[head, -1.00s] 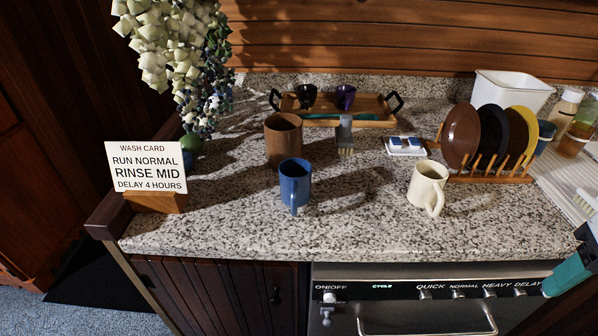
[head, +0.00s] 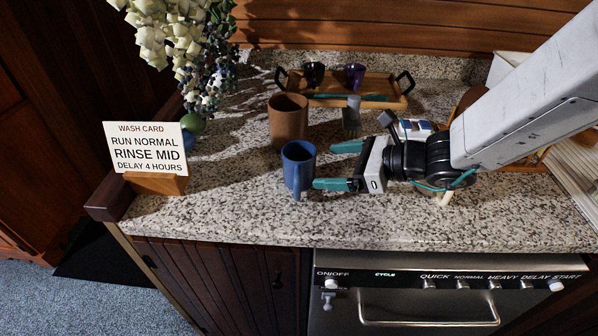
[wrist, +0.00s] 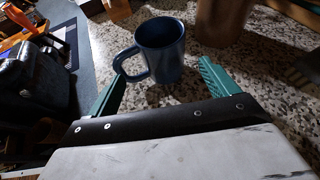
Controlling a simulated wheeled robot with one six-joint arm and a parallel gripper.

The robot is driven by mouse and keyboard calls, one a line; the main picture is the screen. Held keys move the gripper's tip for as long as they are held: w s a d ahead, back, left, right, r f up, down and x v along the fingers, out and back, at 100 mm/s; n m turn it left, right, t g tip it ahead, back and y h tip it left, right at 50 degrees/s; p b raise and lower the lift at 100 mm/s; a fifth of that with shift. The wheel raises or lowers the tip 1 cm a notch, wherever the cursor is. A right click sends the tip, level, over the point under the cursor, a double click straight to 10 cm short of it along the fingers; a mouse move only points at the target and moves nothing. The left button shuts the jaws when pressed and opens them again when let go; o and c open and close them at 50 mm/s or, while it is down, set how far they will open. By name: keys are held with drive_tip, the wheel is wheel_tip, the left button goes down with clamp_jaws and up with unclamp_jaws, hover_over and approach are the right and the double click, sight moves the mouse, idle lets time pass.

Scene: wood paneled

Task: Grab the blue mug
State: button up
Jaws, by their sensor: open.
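The blue mug (head: 298,166) stands upright on the speckled counter, its handle toward the front edge. It also shows in the wrist view (wrist: 162,50), just beyond the fingertips, with its handle on the left. My gripper (head: 332,166) is open and empty, to the right of the mug in the head view, its teal fingers pointing left at it. In the wrist view the two fingers (wrist: 160,79) are spread, one to either side of the mug's near part. I cannot tell whether the nearer fingertip touches the mug.
A taller brown mug (head: 288,122) stands close behind the blue mug. A grey-handled brush (head: 352,115) and a wooden tray (head: 388,88) with cups lie farther back. A wash card (head: 148,147) stands at left. My arm hides most of the cream mug and plate rack.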

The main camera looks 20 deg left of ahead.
sight(312, 169)
drive_tip(key=shift+m, duration=0.5)
drive_tip(key=x, duration=0.6)
drive_tip(key=f+x, duration=0.1)
drive_tip(key=x, duration=0.1)
drive_tip(key=shift+w+a+f, duration=0.15)
drive_tip(key=shift+w+f, duration=0.05)
drive_tip(key=shift+w, duration=0.05)
drive_tip(key=shift+t, duration=0.3)
drive_tip(key=shift+c, duration=0.4)
drive_tip(key=c, duration=1.2)
drive_tip(key=shift+o, duration=0.2)
drive_tip(key=shift+r, duration=0.1)
